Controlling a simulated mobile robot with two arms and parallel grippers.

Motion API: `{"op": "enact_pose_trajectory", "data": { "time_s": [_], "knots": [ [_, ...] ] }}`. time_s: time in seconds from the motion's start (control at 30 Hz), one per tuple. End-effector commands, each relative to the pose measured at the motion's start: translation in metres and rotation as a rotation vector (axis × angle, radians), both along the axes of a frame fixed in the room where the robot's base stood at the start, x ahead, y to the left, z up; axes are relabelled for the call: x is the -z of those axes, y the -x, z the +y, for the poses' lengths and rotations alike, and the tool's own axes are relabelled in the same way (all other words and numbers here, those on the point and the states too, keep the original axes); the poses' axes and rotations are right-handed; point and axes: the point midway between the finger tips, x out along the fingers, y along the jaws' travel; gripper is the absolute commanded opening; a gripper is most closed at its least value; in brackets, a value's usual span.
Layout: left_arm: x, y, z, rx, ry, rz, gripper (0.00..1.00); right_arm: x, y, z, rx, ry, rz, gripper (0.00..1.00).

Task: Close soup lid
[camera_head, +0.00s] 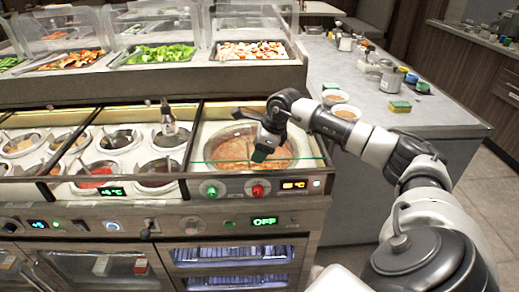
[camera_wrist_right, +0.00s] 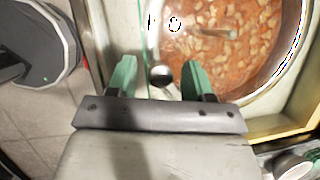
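The soup well (camera_head: 228,149) holds reddish-orange soup with pale chunks, and its round metal rim is uncovered from above. It also fills the upper right of the right wrist view (camera_wrist_right: 232,32). A clear pane with a green edge (camera_head: 309,159) lies along the front of the well; I cannot tell whether it is the lid. My right gripper (camera_head: 261,153) points down over the well's front. In the wrist view its green fingers (camera_wrist_right: 159,66) are apart, with a small round metal piece (camera_wrist_right: 160,76) showing between them. I see no grip on it. My left gripper is not in view.
Sauce wells (camera_head: 118,140) and a bottle (camera_head: 168,118) stand left of the soup. Food trays (camera_head: 160,53) under clear covers are behind. The grey counter (camera_head: 330,68) at right holds bowls (camera_head: 345,112), a sponge (camera_head: 400,107) and jars. Knobs (camera_head: 258,191) line the front panel.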

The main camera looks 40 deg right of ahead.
Motion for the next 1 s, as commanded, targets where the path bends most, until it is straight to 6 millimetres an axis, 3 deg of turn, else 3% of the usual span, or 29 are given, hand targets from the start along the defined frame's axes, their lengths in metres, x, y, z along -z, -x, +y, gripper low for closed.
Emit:
{"op": "enact_pose_trajectory", "data": {
  "time_s": [0.27, 0.7, 1.0],
  "knots": [
    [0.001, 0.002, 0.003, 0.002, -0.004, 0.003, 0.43, -0.007, 0.002, -0.002, 0.002, -0.001, -0.001, 0.51],
    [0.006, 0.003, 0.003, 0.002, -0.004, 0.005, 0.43, -0.081, 0.030, -0.017, 0.001, 0.001, -0.003, 0.51],
    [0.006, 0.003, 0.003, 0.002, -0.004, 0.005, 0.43, -0.100, 0.037, -0.021, 0.000, 0.000, 0.000, 0.51]
  ]
}}
